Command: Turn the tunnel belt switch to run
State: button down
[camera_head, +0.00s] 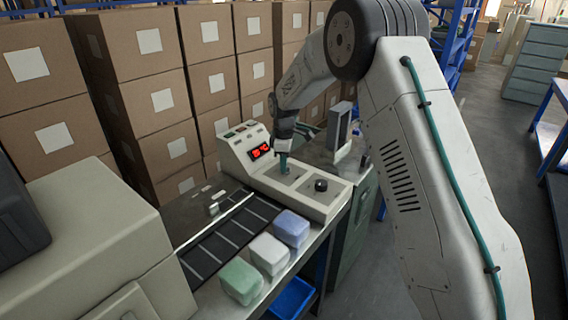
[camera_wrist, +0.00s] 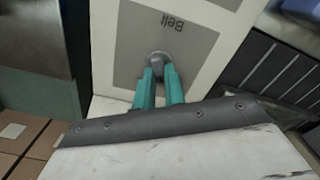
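The tunnel belt switch (camera_wrist: 157,57) is a small grey knob on a grey panel (camera_wrist: 130,40) lettered "Belt", which reads upside down in the wrist view. My gripper (camera_wrist: 159,75) has two teal fingers, one on each side of the knob's raised grip. The fingers stand close together, and the grip fills the gap at their tips. In the head view my gripper (camera_head: 283,165) points down onto the sloped top of the cream control box (camera_head: 240,162) and hides the switch. The knob's run and stop marks are not readable.
A second, black knob (camera_head: 321,185) sits nearby on the same box, right of my gripper. Stacked cartons (camera_head: 150,95) stand behind.

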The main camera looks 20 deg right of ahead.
jog(key=shift+m, duration=0.3)
jog(key=m, duration=0.5)
jog(key=shift+w+d, duration=0.1)
jog(key=shift+w, duration=0.05)
jog(key=m, duration=0.6)
jog(key=shift+w+d, duration=0.1)
jog(key=shift+d, duration=0.05)
jog(key=shift+r+m, duration=0.1)
jog(key=shift+m, duration=0.2)
dwell(0.3)
jog(key=c, duration=1.5)
grip_release()
jog(key=shift+o, duration=0.2)
notch_tip(320, 180, up, 8)
jog(key=shift+f, duration=0.15)
